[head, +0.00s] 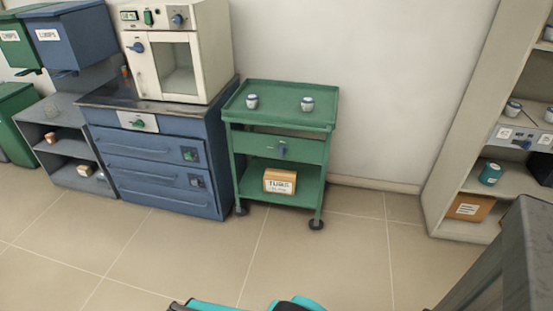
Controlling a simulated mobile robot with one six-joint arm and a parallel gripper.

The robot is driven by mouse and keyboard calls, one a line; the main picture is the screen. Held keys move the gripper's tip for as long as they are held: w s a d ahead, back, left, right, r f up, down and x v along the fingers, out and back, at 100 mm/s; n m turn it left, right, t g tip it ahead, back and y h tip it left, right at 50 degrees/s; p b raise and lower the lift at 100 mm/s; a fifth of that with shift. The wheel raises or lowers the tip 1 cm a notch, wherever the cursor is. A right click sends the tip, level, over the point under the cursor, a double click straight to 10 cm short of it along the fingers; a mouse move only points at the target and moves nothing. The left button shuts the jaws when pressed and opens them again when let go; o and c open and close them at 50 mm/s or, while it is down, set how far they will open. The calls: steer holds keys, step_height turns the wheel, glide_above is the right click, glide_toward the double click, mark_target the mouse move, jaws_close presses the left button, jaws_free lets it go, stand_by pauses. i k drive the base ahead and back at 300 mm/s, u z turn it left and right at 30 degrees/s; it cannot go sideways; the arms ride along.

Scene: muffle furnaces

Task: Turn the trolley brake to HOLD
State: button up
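The green trolley (232,141) stands against the wall in the middle of the head view, on dark castors. A small blue knob (282,151) sits on the front of its drawer panel; it may be the brake control, but its markings and setting are too small to read. Two small white-and-blue cups (252,101) (307,104) stand on the trolley's top tray. A labelled cardboard box (280,181) sits on its lower shelf. My gripper is not in view; only teal and dark parts, probably of my own body, show at the bottom edge.
A blue drawer cabinet (150,172) carrying a cream furnace (139,70) stands just left of the trolley. A shelf unit (450,200) stands at the right, with a dark grey surface (510,265) in front. The tiled floor (330,255) before the trolley is clear.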

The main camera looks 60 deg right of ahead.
mark_target(282, 150)
steer(key=z, duration=0.15)
steer(key=i, duration=0.95)
steer(key=u, duration=0.1)
